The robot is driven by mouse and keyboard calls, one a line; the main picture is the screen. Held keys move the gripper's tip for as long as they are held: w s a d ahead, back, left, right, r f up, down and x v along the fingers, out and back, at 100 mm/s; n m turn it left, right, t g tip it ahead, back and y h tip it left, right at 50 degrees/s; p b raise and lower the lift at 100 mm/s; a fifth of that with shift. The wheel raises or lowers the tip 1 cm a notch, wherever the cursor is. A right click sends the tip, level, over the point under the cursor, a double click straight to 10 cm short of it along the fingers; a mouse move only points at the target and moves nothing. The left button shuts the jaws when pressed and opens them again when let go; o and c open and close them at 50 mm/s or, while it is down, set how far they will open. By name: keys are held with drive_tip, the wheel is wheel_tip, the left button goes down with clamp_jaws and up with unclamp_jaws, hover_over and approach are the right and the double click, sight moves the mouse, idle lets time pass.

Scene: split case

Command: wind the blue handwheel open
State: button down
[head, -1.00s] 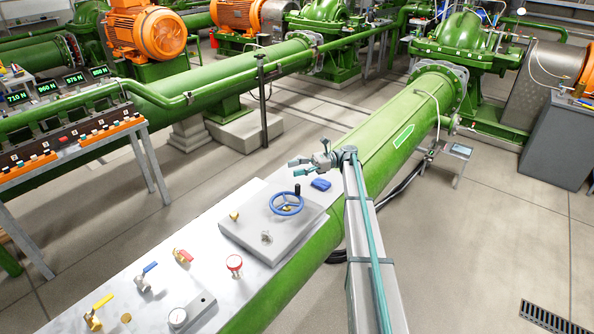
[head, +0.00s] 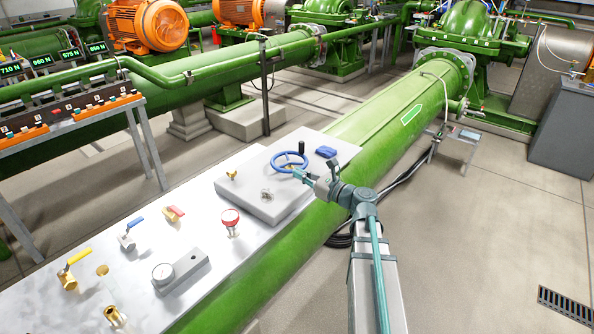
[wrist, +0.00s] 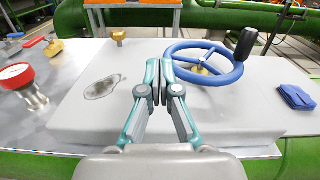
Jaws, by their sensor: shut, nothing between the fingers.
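The blue handwheel (head: 289,161) stands on a raised grey block (head: 236,196) on the bench. Its black knob (head: 301,147) sticks up from the rim at the far side. In the wrist view the blue handwheel (wrist: 204,64) is just right of and beyond my fingers, with the black knob (wrist: 245,43) at its right and a brass hub under it. My gripper (wrist: 157,72) is shut and empty, its fingertips close to the wheel's left rim. In the head view my gripper (head: 300,174) is at the wheel's near right edge; whether it touches cannot be told.

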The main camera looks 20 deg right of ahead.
drive_tip(key=s+d+m+t+h, duration=0.2)
drive_tip(key=s+m+h, duration=0.1)
drive_tip(key=m+h, duration=0.35)
drive_tip(key=h, duration=0.3)
approach(303, 149)
drive_tip(key=shift+y, duration=0.25)
drive_tip(key=w+p, duration=0.1)
drive_tip(key=w, duration=0.2)
drive_tip(key=w+p, duration=0.1)
drive_tip(key=w, duration=0.3)
drive_tip(key=shift+w+d+f+p, duration=0.1)
drive_tip(key=shift+d+p, duration=0.1)
drive_tip(key=shift+p, duration=0.2)
